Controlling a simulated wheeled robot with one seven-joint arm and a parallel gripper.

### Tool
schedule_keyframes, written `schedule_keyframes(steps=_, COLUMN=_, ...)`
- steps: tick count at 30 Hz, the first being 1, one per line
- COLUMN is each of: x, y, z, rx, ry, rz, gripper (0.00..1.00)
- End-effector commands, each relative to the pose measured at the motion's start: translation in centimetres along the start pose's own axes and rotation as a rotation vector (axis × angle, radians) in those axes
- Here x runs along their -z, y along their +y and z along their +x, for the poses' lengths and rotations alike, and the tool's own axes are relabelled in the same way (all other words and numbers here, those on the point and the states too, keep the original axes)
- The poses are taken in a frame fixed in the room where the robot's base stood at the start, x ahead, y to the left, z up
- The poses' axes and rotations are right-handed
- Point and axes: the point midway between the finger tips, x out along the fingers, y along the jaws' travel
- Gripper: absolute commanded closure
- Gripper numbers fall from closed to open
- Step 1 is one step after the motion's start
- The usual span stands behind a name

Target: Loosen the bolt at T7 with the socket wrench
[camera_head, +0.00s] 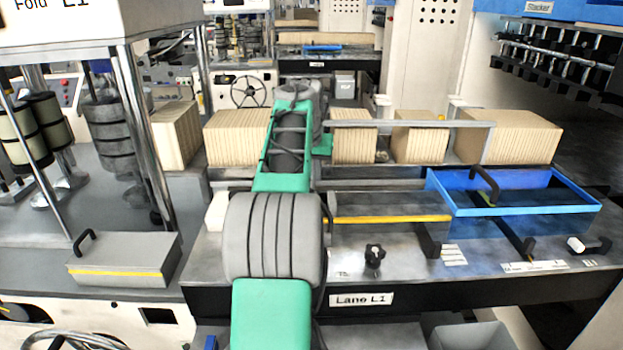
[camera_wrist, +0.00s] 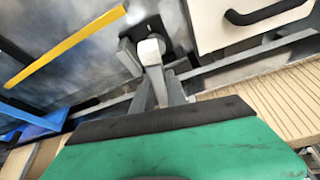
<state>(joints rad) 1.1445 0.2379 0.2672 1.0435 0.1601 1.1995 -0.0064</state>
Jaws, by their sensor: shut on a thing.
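In the wrist view my gripper (camera_wrist: 158,75) reaches out from beyond the green, black-edged part of my arm. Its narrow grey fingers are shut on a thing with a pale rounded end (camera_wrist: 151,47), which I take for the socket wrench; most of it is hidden. Dark block-like parts sit close around this end, and I cannot tell whether they touch it. In the head view my green and grey arm hides the gripper and the wrench. I cannot make out the bolt or a T7 mark in either view.
A blue tray (camera_head: 518,211) stands on the right of the Lane L1 bench. A black knob (camera_head: 375,257) stands up near its front. Rows of kraft blocks (camera_head: 527,137) line the back. A grey yellow-striped box (camera_head: 124,262) with a black handle is at left.

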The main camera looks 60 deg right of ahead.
Motion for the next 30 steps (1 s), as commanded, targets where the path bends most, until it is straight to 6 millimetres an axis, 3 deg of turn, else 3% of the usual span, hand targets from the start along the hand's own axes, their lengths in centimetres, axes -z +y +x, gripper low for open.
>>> schedule_keyframes(steps=8, x=0.07, y=-0.04, z=-0.17, rx=0.006, ry=0.002, rz=-0.016, gripper=1.0)
schedule_keyframes(steps=16, x=0.14, y=0.21, z=-0.28, rx=0.077, ry=0.001, rz=-0.188, gripper=1.0)
schedule_keyframes(steps=30, x=0.24, y=0.24, z=-0.6, rx=0.12, ry=-0.002, rz=-0.29, gripper=1.0)
